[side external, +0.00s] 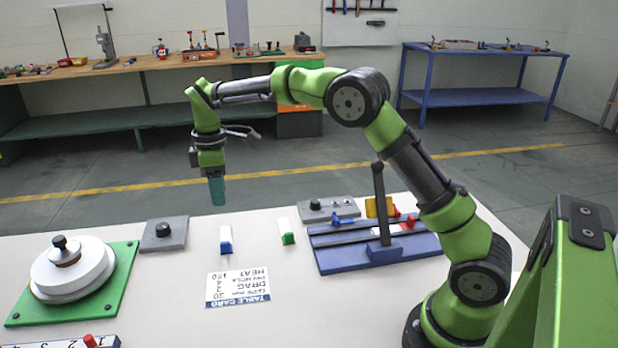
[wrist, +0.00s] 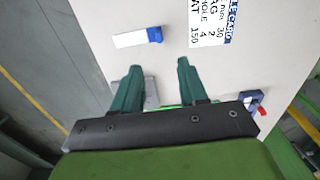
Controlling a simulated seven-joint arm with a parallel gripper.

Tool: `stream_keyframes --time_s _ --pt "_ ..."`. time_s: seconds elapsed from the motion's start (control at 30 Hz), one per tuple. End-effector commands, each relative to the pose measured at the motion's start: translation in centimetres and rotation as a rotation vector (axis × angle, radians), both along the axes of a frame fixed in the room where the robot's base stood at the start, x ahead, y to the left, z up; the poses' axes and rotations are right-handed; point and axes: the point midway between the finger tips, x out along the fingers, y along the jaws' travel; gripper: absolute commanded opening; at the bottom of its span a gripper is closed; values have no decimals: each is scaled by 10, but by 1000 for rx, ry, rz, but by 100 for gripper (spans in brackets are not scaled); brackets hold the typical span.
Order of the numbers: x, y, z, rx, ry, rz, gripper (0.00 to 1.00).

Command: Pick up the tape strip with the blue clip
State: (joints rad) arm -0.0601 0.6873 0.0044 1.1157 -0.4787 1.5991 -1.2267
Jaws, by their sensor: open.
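The tape strip (side external: 226,233) is white and lies flat on the pale table, with a blue clip (side external: 225,248) at its near end. In the wrist view the strip (wrist: 129,40) and its blue clip (wrist: 154,35) lie beyond my fingertips. My gripper (side external: 217,203) points down, open and empty. It is above the table's far side, apart from the strip and a little left of it in the side view. In the wrist view its two green fingers (wrist: 158,67) are spread. A second white strip (side external: 283,225) with a green clip (side external: 288,239) lies to the right.
A printed card (side external: 238,288) lies in front of the strip. A grey knob plate (side external: 164,233) and a green base with a white disc (side external: 68,270) stand left. A blue fixture with an upright lever (side external: 379,205) stands right. The table around the strip is clear.

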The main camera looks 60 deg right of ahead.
Motion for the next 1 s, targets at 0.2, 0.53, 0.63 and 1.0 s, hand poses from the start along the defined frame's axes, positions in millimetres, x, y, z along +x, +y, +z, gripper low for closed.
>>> stream_keyframes --time_s 0.2,0.53,0.63,1.0 --pt "-1 0 -50 1 5 -2 43" --pt "0 0 -95 1 0 -3 43" --pt "1 1 -101 1 0 -4 43" --pt "7 2 -147 1 1 -4 43"
